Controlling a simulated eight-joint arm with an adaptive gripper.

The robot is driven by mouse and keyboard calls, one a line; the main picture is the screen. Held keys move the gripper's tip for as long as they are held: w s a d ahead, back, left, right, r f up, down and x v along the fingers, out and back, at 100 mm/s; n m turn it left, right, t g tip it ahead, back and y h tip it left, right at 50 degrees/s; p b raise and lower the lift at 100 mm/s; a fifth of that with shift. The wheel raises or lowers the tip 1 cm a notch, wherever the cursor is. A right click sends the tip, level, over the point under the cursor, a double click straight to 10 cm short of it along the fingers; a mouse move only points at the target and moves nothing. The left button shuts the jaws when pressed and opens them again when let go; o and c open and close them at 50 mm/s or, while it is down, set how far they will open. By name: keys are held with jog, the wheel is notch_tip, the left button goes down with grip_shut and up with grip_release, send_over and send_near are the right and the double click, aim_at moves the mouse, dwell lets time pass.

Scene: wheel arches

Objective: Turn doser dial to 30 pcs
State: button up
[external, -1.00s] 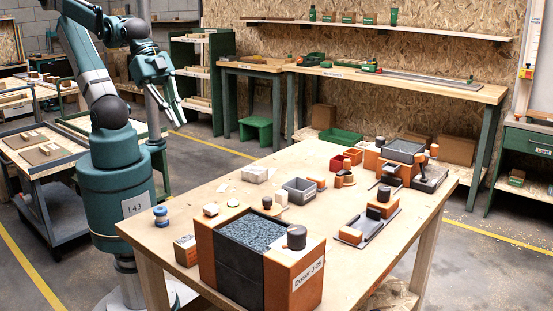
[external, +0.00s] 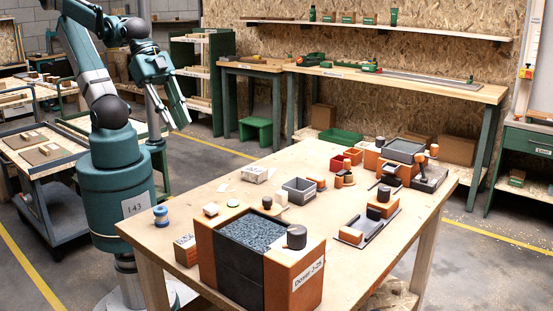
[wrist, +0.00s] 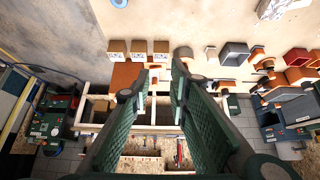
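The doser (external: 292,282) is an orange box with a dark front panel and a label reading "Doser J-25", at the near end of the wooden table. Its top holds grey granules (external: 252,232). A black round knob (external: 296,237) stands on its right top, and a smaller dark knob (external: 267,202) shows at its back edge. I cannot read any dial marks. My gripper (external: 180,124) hangs in the air at the left, beyond the table's left edge and well away from the doser. Its two fingers are apart and empty, as the wrist view (wrist: 167,65) also shows.
A blue spool (external: 161,216) and a small box (external: 186,250) stand left of the doser. Grey bins (external: 298,190), red bins (external: 337,163) and other orange machines (external: 404,150) stand farther back. The table's left middle is mostly clear.

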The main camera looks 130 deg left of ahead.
jog(key=o, duration=0.4)
jog(key=shift+w+r, duration=0.2)
jog(key=shift+c, duration=0.2)
jog(key=shift+o, duration=0.8)
jog(key=shift+w+r, duration=0.2)
jog(key=shift+r, duration=0.05)
jog(key=w+d+r+n+g+p, duration=0.25)
jog(key=w+r+p, duration=0.25)
jog(key=w+r, duration=0.6)
jog(key=n+g+p, duration=0.4)
jog(key=n+p, duration=0.7)
jog(key=p, duration=0.1)
send_over(297, 229)
jog(key=f, duration=1.1)
jog(key=shift+s+a+f, duration=0.15)
jog(key=shift+s+a, duration=0.1)
jog(key=shift+s, duration=0.15)
jog(key=shift+w+d+f+g+p, duration=0.25)
jog(key=shift+w+f+p, duration=0.1)
jog(key=shift+f, duration=0.2)
jog(key=shift+f, duration=0.2)
jog(key=shift+f, duration=3.7)
